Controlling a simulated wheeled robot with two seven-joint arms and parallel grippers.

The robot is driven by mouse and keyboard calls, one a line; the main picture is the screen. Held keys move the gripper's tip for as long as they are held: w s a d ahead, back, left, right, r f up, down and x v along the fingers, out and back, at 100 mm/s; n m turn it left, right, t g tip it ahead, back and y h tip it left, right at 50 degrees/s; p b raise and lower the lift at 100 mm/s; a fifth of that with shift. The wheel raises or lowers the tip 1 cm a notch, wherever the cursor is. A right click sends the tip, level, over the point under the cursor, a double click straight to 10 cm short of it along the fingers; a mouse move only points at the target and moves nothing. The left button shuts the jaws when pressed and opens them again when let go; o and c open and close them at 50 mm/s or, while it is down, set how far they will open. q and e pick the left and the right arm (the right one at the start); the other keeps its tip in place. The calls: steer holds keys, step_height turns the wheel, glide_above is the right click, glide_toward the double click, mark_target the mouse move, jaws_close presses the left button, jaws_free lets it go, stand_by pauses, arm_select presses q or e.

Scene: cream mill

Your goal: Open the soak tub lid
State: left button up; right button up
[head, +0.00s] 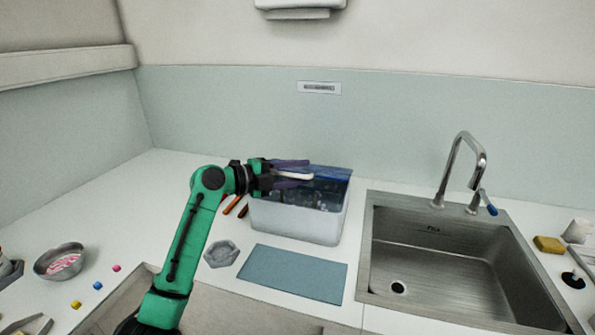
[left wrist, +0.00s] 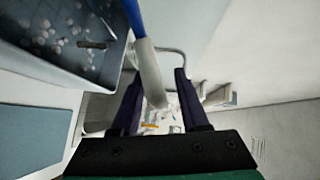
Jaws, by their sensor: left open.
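The soak tub (head: 296,224) is a white box on the counter, left of the sink. Its dark inside shows in the head view, and in the left wrist view the tub (left wrist: 60,62) shows small pale pieces inside. The blue lid (head: 335,172) shows at the tub's back and looks raised; in the left wrist view the lid (left wrist: 133,18) is a narrow blue strip, nearly edge-on. Its pale handle (head: 294,175) lies between the fingers of my left gripper (head: 308,174), which is open above the tub. The handle (left wrist: 151,75) also shows between the fingers in the wrist view. My right gripper is out of view.
A steel sink (head: 440,255) with a tap (head: 478,150) is right of the tub. A blue mat (head: 293,273) and a grey hexagonal dish (head: 221,254) lie in front. A metal bowl (head: 60,263) and small coloured cubes are at left. The back-left counter is clear.

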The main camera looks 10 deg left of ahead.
arm_select(q)
jaws_close()
steer(key=shift+a+r, duration=0.1)
steer(key=shift+r, duration=0.1)
stand_by(1.1)
